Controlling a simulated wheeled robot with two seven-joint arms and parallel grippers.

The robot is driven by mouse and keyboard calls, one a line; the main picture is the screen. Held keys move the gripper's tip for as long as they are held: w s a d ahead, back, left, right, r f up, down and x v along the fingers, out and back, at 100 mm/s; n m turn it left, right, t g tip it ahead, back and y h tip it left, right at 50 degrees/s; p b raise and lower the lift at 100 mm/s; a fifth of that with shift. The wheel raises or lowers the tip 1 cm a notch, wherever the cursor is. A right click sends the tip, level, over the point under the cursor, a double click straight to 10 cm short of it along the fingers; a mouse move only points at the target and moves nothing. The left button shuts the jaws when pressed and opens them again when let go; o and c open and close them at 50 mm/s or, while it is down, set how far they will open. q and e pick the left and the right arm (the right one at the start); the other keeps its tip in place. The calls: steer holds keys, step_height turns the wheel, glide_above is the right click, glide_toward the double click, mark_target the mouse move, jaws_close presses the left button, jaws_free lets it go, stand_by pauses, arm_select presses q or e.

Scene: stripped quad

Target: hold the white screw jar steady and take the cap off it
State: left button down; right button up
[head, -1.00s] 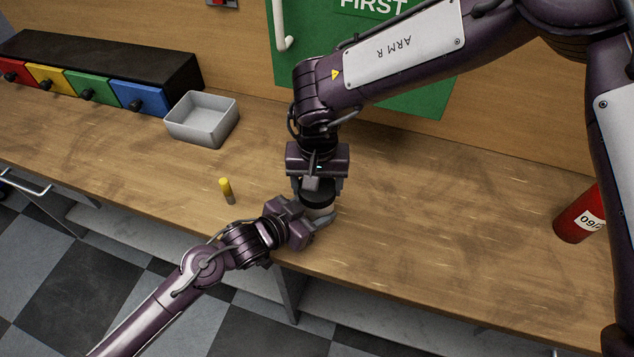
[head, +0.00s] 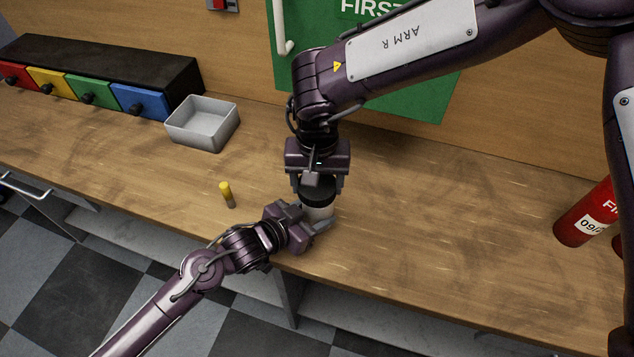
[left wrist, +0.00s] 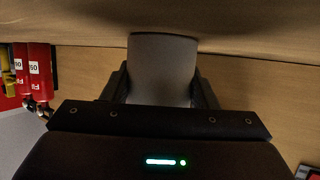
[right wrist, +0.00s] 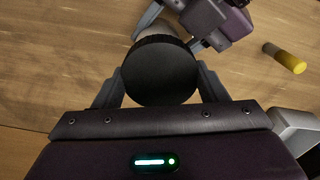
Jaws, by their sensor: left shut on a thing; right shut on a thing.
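The white screw jar (head: 319,213) stands on the wooden bench near its front edge. My left gripper (head: 314,219) is shut on the jar's body from the front left. In the left wrist view the pale jar (left wrist: 162,68) sits between its fingers. The black cap (head: 318,195) is above the jar, with my right gripper (head: 317,189) shut on it from above. In the right wrist view the round dark cap (right wrist: 160,70) fills the space between the fingers and hides most of the jar. I cannot tell whether a gap separates cap and jar.
A yellow and grey cylinder (head: 227,194) stands left of the jar. A grey open bin (head: 203,124) and coloured drawers (head: 90,90) are at the back left. A red extinguisher (head: 585,215) is at the right. Bench between jar and extinguisher is clear.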

steer(key=shift+r, duration=2.05)
arm_select(q)
steer(key=shift+c, duration=2.3)
jaws_free()
